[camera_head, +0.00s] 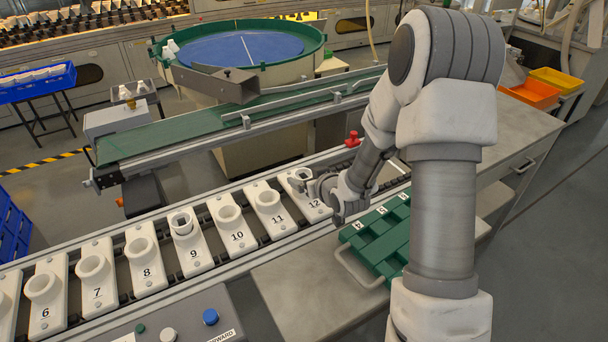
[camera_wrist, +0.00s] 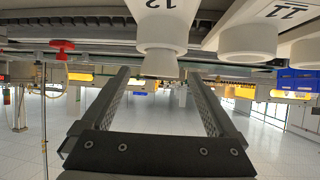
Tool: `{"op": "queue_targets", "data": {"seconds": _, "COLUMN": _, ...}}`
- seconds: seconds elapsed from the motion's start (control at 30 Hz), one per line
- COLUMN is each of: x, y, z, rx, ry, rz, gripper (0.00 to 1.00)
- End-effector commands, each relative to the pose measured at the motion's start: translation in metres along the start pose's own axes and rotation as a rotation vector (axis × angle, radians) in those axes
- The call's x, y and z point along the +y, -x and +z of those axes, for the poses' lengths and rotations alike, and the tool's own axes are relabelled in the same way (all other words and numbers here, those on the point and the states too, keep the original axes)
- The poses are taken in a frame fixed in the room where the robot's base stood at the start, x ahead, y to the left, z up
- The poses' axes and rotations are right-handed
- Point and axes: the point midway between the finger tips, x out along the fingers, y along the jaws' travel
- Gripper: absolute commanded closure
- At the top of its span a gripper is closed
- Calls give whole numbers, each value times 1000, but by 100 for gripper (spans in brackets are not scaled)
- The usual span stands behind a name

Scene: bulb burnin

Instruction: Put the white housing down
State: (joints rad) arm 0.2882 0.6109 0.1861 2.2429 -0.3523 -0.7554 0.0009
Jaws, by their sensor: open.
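The white housing (camera_wrist: 158,64) sits in the round cup of the white holder marked 12 (camera_wrist: 172,18) in the wrist view. Its end stands out of the cup. That view is upside down. In the head view the housing (camera_head: 300,175) shows at holder 12, partly hidden by my gripper (camera_head: 311,185). My gripper is open. In the wrist view its two fingers (camera_wrist: 158,76) are spread wide, one on each side of the housing, with a visible gap on both sides. I cannot tell how far the housing lies beyond the fingertips.
Holders 6 to 11 stand in a row to the left; holder 9 (camera_head: 194,245) has an insert in its cup. A green rack (camera_head: 383,240) lies on the bench under my arm. A red knob (camera_head: 352,139) stands behind holder 12. A green conveyor (camera_head: 210,127) runs behind the row.

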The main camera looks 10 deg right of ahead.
Motion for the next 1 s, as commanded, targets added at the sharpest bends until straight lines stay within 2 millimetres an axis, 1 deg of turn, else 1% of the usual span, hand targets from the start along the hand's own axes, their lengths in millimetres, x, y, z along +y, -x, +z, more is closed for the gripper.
{"op": "queue_targets", "data": {"seconds": 0.03, "x": 1, "y": 13, "z": -2, "rx": 1, "ry": 0, "rz": 3, "gripper": 6}}
{"op": "queue_targets", "data": {"seconds": 0.1, "x": 1, "y": 29, "z": -2, "rx": 0, "ry": 0, "rz": 2, "gripper": 6}}
{"op": "queue_targets", "data": {"seconds": 0.3, "x": 1, "y": 66, "z": -2, "rx": 1, "ry": 1, "rz": 2, "gripper": 6}}
{"op": "queue_targets", "data": {"seconds": 0.4, "x": 1, "y": 78, "z": -1, "rx": 1, "ry": 0, "rz": 2, "gripper": 6}}
{"op": "queue_targets", "data": {"seconds": 0.57, "x": 1, "y": 88, "z": -3, "rx": -5, "ry": 6, "rz": 6, "gripper": 6}}
{"op": "queue_targets", "data": {"seconds": 0.67, "x": 3, "y": 95, "z": -10, "rx": -31, "ry": 24, "rz": 29, "gripper": 6}}
{"op": "queue_targets", "data": {"seconds": 0.77, "x": 7, "y": 110, "z": -23, "rx": -82, "ry": 49, "rz": 71, "gripper": 6}}
{"op": "queue_targets", "data": {"seconds": 0.87, "x": 10, "y": 133, "z": -36, "rx": -147, "ry": 65, "rz": 124, "gripper": 6}}
{"op": "queue_targets", "data": {"seconds": 0.97, "x": 10, "y": 159, "z": -47, "rx": -208, "ry": 65, "rz": 170, "gripper": 6}}
{"op": "queue_targets", "data": {"seconds": 1.0, "x": 10, "y": 171, "z": -51, "rx": -231, "ry": 61, "rz": 186, "gripper": 6}}
